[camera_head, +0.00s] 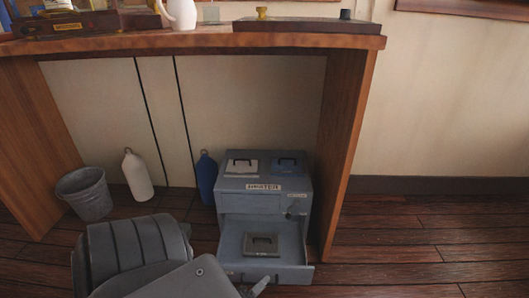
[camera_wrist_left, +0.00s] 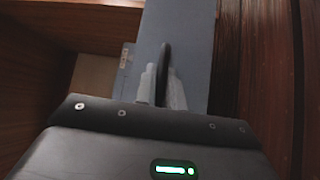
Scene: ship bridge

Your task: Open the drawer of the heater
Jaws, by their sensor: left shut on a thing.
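The heater (camera_head: 262,203) is a blue-grey box with a printed label on its upper front, standing on the floor under the desk. Its lower drawer (camera_head: 291,274) is pulled out toward me, with a grey flat item with a dark handle (camera_head: 264,244) lying inside. My left gripper (camera_head: 259,286) is low at the drawer's front. In the left wrist view its two pale fingers (camera_wrist_left: 161,87) are shut on a dark handle (camera_wrist_left: 165,58) against the blue-grey front. Most of the drawer's handle is hidden in the head view. My right gripper is not in view.
The wooden desk (camera_head: 200,42) stands over the heater, its right side panel (camera_head: 345,150) close beside it. A grey bin (camera_head: 86,194), a white bottle (camera_head: 137,178) and a blue bottle (camera_head: 206,178) stand to the left. The floor (camera_head: 420,245) at right is clear.

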